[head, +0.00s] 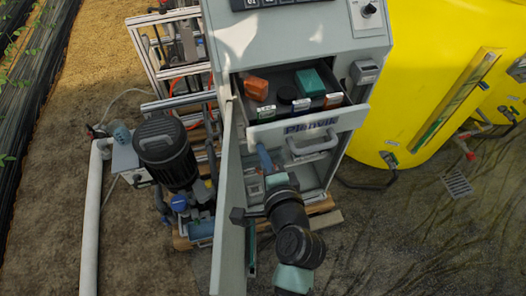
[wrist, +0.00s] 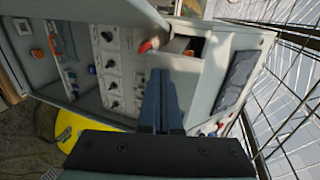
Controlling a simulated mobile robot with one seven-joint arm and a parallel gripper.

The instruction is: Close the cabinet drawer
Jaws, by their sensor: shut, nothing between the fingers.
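The grey cabinet (head: 300,45) has its drawer (head: 290,82) pulled out in the head view. The drawer holds an orange item, a dark round item, a teal box and small labelled pieces. Its pale lettered front (head: 342,120) carries a handle (head: 314,148). My gripper (head: 261,149) is shut and empty, its bluish fingers just below and in front of the left part of the drawer front. I cannot tell whether they touch it.
The cabinet door (head: 230,205) stands open to the left of my gripper. A dark pump (head: 165,150) and metal framing are further left. A yellow tank (head: 430,80) stands at right.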

